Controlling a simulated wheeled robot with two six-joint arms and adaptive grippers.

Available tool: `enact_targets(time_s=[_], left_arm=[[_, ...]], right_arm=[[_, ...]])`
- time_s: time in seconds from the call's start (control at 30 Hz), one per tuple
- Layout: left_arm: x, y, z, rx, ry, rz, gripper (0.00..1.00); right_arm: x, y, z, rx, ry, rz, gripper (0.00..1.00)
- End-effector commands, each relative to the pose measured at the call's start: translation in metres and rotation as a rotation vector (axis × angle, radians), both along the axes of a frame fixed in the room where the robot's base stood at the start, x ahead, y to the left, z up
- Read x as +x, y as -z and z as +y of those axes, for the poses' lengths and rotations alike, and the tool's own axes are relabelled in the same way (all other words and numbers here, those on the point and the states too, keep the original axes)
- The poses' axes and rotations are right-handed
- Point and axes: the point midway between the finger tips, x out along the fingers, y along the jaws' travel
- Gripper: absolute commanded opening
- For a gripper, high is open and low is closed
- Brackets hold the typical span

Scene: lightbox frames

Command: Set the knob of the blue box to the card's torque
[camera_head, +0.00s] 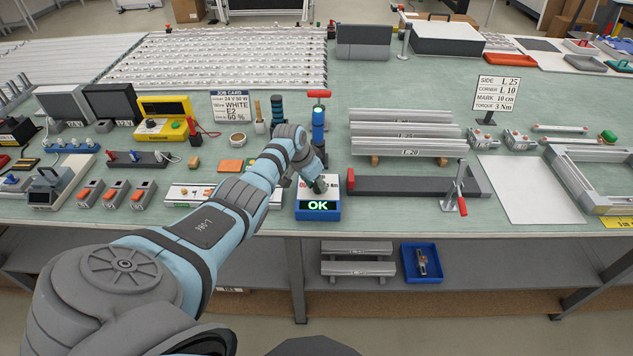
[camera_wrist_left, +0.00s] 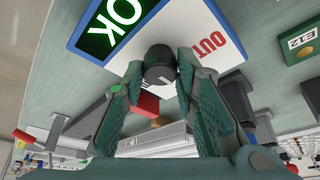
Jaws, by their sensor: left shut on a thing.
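The blue box (camera_head: 318,215) stands at the table's front edge, its display lit with a green "OK". In the left wrist view the box (camera_wrist_left: 93,57) has a white top with a red "OUT" and a dark round knob (camera_wrist_left: 158,62). My left gripper (camera_head: 318,186) is over the box, its fingers on both sides of the knob and shut on it, as the left wrist view (camera_wrist_left: 160,75) shows. The knob's scale and setting are largely hidden. The card (camera_head: 496,94) at the back right reads "TORQUE 3 Nm". My right gripper is not in view.
A dark bar (camera_head: 400,186) lies right of the box, with a red-handled clamp (camera_head: 456,190) near its end. A blue torque tool (camera_head: 318,125) stands behind my gripper. Aluminium profiles (camera_head: 405,130) lie farther back. A white sheet (camera_head: 528,188) lies at the right.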

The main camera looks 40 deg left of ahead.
Motion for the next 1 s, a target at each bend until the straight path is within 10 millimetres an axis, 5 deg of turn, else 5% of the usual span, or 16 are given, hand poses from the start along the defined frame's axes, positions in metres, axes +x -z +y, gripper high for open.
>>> enact_targets(time_s=[0.13,0.53,1.0], left_arm=[[-0.001,0.001,0.0,0.0,0.0,0.002,0.46],[-0.002,-0.007,0.002,0.002,-0.001,-0.001,0.46],[-0.043,-0.104,0.007,0.002,-0.001,0.0,0.46]], right_arm=[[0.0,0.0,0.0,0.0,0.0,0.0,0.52],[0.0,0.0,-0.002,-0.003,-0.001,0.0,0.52],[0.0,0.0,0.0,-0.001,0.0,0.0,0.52]])
